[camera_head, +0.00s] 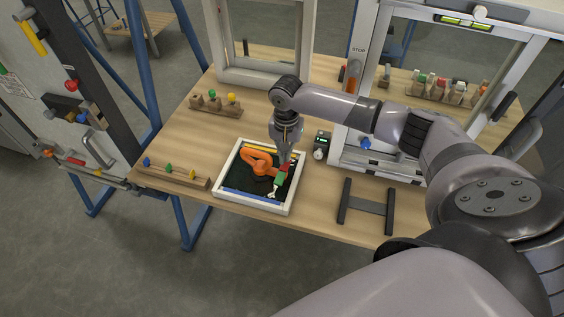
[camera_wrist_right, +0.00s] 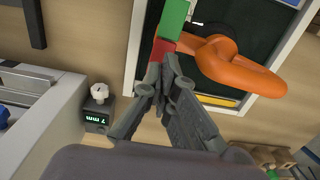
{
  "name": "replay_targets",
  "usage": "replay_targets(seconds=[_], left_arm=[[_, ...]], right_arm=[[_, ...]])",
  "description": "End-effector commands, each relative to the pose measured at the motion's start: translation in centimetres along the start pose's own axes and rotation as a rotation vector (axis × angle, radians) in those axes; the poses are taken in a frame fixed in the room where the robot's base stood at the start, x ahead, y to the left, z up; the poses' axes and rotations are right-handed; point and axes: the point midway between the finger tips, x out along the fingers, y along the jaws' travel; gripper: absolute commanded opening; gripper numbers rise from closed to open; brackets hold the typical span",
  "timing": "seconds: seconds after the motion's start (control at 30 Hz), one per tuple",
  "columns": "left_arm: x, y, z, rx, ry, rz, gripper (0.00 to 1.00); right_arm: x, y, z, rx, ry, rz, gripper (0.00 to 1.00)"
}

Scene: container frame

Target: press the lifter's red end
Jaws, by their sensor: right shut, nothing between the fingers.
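The lifter lies in a shallow white-framed tray (camera_head: 229,165) with a dark floor. Its red end (camera_wrist_right: 161,48) and green part (camera_wrist_right: 173,18) show in the wrist view; in the head view the green part (camera_head: 279,179) is beside an orange looped piece (camera_head: 256,160). The orange piece also shows in the wrist view (camera_wrist_right: 238,68). My right gripper (camera_wrist_right: 166,68) is shut and empty, its fingertips at the red end and partly covering it. I cannot tell whether they touch it. My left gripper is not in view.
A small display box (camera_wrist_right: 97,115) reading 7 mm with a white knob stands right of the tray in the head view. A dark H-shaped stand (camera_head: 367,207) lies further right. Wooden peg racks (camera_head: 172,178) stand to the left. A white-framed door or window unit (camera_head: 350,130) stands behind.

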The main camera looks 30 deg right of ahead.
Motion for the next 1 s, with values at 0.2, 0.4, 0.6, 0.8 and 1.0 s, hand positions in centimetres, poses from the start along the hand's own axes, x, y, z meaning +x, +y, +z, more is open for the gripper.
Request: replay_targets(seconds=[0.2, 0.4, 0.6, 0.8, 1.0], left_arm=[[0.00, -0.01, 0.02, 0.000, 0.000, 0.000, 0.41], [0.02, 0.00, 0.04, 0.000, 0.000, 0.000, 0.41], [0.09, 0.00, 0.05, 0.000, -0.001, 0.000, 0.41], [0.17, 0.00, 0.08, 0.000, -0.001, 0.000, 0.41], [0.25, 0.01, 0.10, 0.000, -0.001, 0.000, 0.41]], right_arm=[[0.00, 0.01, -0.01, 0.000, 0.000, 0.000, 0.00], [0.05, 0.01, -0.01, 0.000, 0.000, 0.000, 0.00], [0.33, 0.00, 0.00, 0.000, 0.000, 0.000, 0.00], [0.64, 0.00, 0.01, 0.000, -0.001, 0.000, 0.00], [0.93, -0.01, 0.02, 0.000, -0.001, 0.000, 0.00]])
